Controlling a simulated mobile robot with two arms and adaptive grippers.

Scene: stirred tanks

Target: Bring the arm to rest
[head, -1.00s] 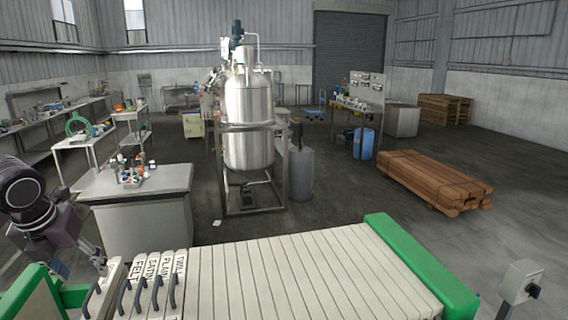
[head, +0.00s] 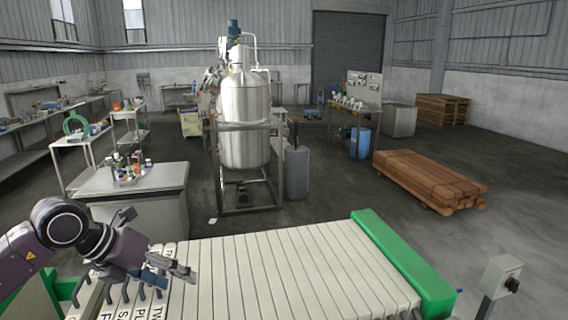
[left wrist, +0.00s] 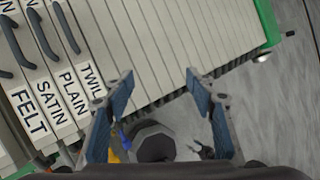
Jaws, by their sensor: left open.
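My left gripper (head: 172,275) is above the left end of a row of pale plates (head: 290,268). Its jaws are apart, and in the left wrist view the gripper (left wrist: 160,76) has nothing between its blue-padded fingers. My left arm (head: 60,240) comes in from the left edge, bent at a dark joint. Labelled plates with dark handles, reading FELT (left wrist: 31,116), SATIN, PLAIN and TWILL, lie beside the gripper in the wrist view. In the head view the gripper hides part of these plates. My right gripper is not in view.
A green end piece (head: 405,262) closes the row at right, with a grey control box (head: 502,273) beyond. A cabinet (head: 140,205) with small bottles stands behind my arm. A steel tank (head: 244,120) stands farther back. Stacked timber (head: 430,180) lies right; bare floor surrounds it.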

